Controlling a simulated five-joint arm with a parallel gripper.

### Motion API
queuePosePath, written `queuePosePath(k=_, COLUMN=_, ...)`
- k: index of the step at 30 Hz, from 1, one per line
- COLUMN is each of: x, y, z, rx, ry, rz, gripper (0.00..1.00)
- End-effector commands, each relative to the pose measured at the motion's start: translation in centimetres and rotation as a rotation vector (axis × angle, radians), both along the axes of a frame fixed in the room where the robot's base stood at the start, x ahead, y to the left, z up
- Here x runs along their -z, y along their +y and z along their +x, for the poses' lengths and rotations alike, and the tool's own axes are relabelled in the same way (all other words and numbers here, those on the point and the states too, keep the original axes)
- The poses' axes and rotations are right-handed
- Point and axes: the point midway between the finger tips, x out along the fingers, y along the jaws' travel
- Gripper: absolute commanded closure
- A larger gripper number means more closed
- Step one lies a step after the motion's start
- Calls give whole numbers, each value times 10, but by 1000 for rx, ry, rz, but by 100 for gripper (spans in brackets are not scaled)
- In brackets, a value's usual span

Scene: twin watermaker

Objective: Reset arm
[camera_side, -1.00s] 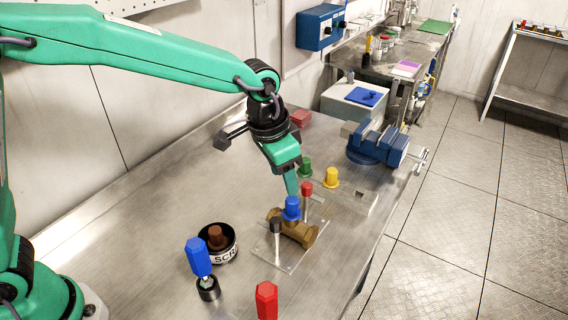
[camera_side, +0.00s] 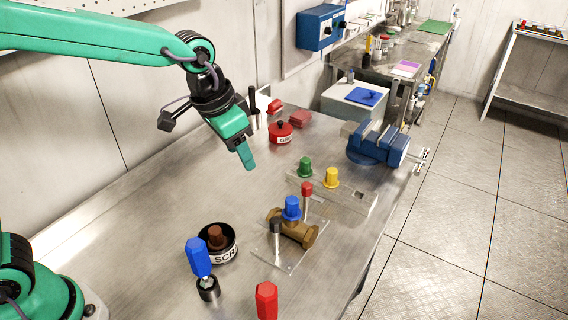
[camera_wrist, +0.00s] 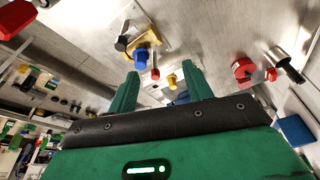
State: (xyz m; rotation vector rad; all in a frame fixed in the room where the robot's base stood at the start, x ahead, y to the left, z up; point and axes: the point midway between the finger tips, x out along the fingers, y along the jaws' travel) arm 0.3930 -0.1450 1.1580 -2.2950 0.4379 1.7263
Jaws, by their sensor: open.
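My gripper (camera_side: 247,160) is in the air above the steel bench, to the left of and behind the brass valve with the blue cap, and apart from it. In the wrist view its two green fingers (camera_wrist: 160,80) stand apart with nothing between them. The brass valve (camera_side: 300,232) sits on a clear plate with a blue cap (camera_side: 291,207) on top. A red-topped post (camera_side: 307,189) and a black-topped post (camera_side: 276,227) stand beside it.
Green (camera_side: 305,167) and yellow (camera_side: 331,178) caps stand on a metal bar. A black SCRAP bowl (camera_side: 231,254) holds a brown piece. A blue-handled tool (camera_side: 198,257) stands at the front left. A red pot (camera_side: 281,133) and a blue vise (camera_side: 377,147) are farther back.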

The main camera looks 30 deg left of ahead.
Motion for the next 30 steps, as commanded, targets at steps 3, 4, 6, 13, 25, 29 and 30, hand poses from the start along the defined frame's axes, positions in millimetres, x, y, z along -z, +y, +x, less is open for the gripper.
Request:
queuePosePath(k=3, x=-13, y=24, z=-17, rx=-47, ry=-25, rz=-10, gripper=50)
queuePosePath(k=4, x=-16, y=30, z=-21, rx=-58, ry=-31, rz=-13, gripper=50)
queuePosePath(k=6, x=-21, y=42, z=-32, rx=-83, ry=-46, rz=-17, gripper=50)
queuePosePath(k=13, x=-33, y=80, z=-69, rx=-167, ry=-90, rz=-30, gripper=50)
queuePosePath(k=25, x=-31, y=128, z=-136, rx=-310, ry=-170, rz=-45, gripper=50)
queuePosePath(k=29, x=-26, y=137, z=-153, rx=-347, ry=-190, rz=-48, gripper=50)
queuePosePath(k=30, x=-25, y=139, z=-157, rx=-356, ry=-195, rz=-48, gripper=50)
